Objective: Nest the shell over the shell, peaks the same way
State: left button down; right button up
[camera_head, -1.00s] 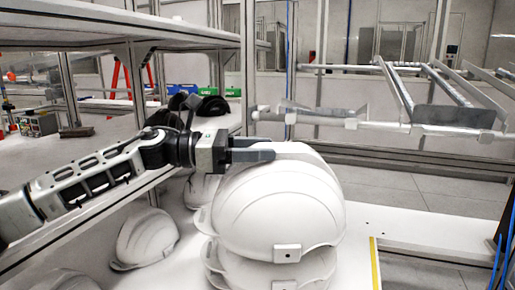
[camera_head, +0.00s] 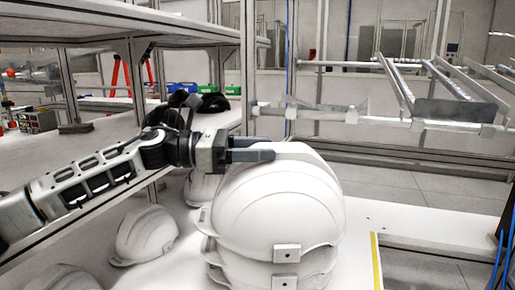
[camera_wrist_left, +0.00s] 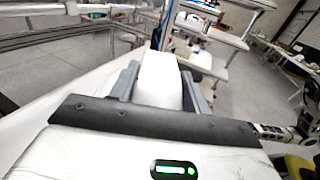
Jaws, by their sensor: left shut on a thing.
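The upper white helmet shell (camera_head: 275,210) sits over the lower white shell (camera_head: 262,270), whose lower rim band shows beneath it. Short brim edges of both stick out at the left, roughly one above the other. Whether the upper shell rests fully on the lower one cannot be told. My left gripper (camera_head: 268,153) is shut on the top ridge of the upper shell. In the left wrist view that white ridge (camera_wrist_left: 160,80) stands between the two fingers. My right gripper is not in view.
Another white shell (camera_head: 146,236) lies on the white table to the left, with more shells behind and at the lower left. A yellow strip (camera_head: 376,262) marks the table at the right. A shelf frame stands at the left and back; a metal rack (camera_head: 455,112) stands behind at the right.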

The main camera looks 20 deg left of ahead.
pick_arm(q)
jog(key=shift+f+b, duration=0.85)
jog(key=shift+f, duration=0.05)
jog(key=c, duration=0.6)
grip_release()
jog(key=shift+r, duration=0.1)
